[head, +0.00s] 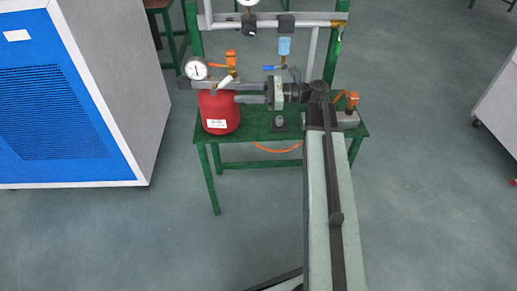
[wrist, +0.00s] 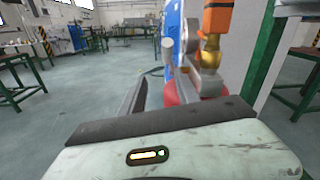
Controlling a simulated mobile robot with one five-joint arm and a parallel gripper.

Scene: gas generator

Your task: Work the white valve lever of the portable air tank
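The portable air tank (head: 220,112) is red with a white label and stands at the left end of a green table. Its white valve lever (head: 225,82) slants above the tank, beside a round gauge and an orange-handled valve. My gripper (head: 236,92) reaches in from the right over the tank, its fingers apart and close to the lever. I cannot tell whether a finger touches it. In the wrist view the red tank (wrist: 172,94) shows partly behind a pale bar and silver fitting; a dark finger is left of it.
The green table (head: 260,136) also carries a blue-handled valve (head: 283,47) and an orange-handled fitting (head: 351,97) at right. In the wrist view an orange handle on a brass valve (wrist: 210,54) is close by. A blue and grey cabinet (head: 60,110) stands left; floor in front is clear.

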